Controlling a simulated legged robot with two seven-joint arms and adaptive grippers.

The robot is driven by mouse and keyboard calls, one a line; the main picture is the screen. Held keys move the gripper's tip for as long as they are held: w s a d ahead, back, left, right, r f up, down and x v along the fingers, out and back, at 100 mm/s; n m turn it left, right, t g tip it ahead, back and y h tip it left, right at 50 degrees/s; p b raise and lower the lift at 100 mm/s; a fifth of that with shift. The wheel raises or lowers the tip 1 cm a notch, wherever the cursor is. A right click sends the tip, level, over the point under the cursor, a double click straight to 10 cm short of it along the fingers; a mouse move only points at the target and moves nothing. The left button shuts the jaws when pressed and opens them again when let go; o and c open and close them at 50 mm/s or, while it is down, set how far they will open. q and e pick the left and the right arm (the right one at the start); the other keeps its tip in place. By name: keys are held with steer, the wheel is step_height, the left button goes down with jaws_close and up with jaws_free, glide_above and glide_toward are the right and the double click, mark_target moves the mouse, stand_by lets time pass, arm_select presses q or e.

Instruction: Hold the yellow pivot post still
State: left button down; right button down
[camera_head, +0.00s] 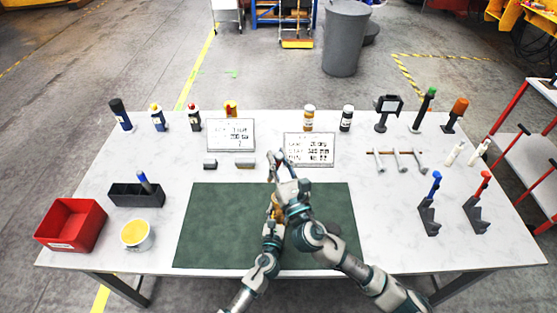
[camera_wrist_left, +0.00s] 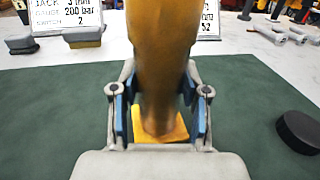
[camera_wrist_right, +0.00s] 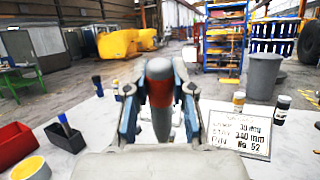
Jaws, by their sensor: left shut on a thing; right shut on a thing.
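The yellow pivot post (camera_wrist_left: 160,60) stands upright in the left wrist view. Its square yellow base (camera_wrist_left: 160,128) rests on the green mat (camera_wrist_left: 50,115). My left gripper (camera_wrist_left: 158,105) is shut around the lower post, just above the base. In the head view the post (camera_head: 275,211) is mostly hidden by my arms. My right gripper (camera_wrist_right: 160,105) is shut on a grey rounded piece with a red band (camera_wrist_right: 160,90), held up above the post area. What this piece is, and whether it touches the post, I cannot tell.
A black disc (camera_wrist_left: 298,132) lies on the mat to the right of the post. Two signs (camera_head: 231,134) (camera_head: 309,149) stand behind the mat. A red bin (camera_head: 71,222), a black holder (camera_head: 136,195) and a yellow-filled cup (camera_head: 137,235) are at left. The mat's left half is clear.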

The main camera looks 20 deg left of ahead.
arm_select(q)
steer(key=c, duration=0.5)
jaws_free()
steer(key=s, duration=0.8)
steer(key=s+d, duration=0.1)
steer(key=s, duration=0.3)
steer(key=shift+f, duration=0.1)
